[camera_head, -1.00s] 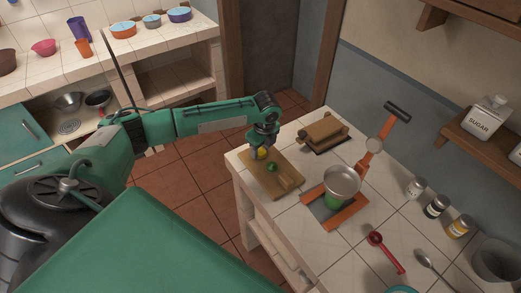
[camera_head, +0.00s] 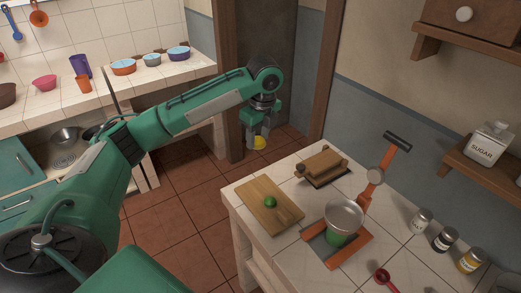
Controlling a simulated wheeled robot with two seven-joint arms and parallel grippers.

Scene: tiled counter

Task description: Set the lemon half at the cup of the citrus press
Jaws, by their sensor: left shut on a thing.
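The yellow lemon half (camera_head: 260,144) is in the fingers of my left gripper (camera_head: 257,137), which is shut on it. The gripper points down and holds it in the air, behind the cutting board and left of the press. The citrus press (camera_head: 372,177) stands on the tiled counter with an orange frame and its lever raised, the dark handle at the top. The lemon half is well apart from the cup. My right gripper is not in view.
A wooden cutting board (camera_head: 253,191) with a green lime (camera_head: 270,202) lies at the counter's left. A brown wooden block-like object (camera_head: 320,164) sits behind the press. Several jars (camera_head: 445,240) and a red spoon (camera_head: 383,277) are to the right. The air above the cup is clear.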

